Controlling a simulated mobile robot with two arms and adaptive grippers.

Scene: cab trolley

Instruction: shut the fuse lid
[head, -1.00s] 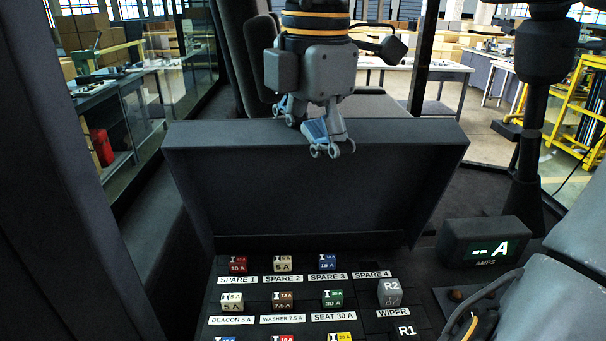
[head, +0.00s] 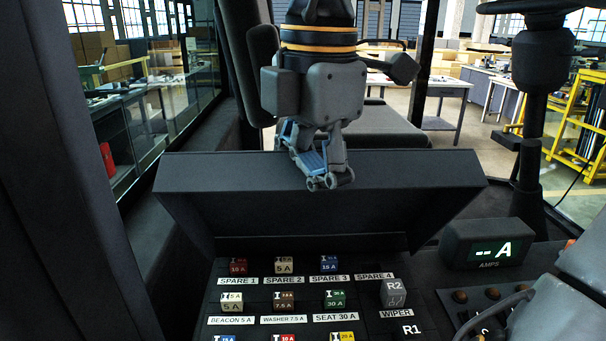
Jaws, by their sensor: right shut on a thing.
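The fuse lid (head: 230,200) is a dark, shallow cover standing open behind the fuse panel (head: 255,318), leaning toward it over its hinge side. The panel below is uncovered, with rows of coloured fuses and white labels in sight. My right gripper (head: 323,182) comes down from above at the middle of the lid's upper edge. It is shut on the lid, with fingertips showing on the near face. The far side of the grip is hidden.
A grey AMPS display (head: 488,243) stands right of the panel, with a row of knobs below it. A steering column (head: 537,120) rises at the right. A seat (head: 375,122) is behind the lid. Dark cab pillars border the left.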

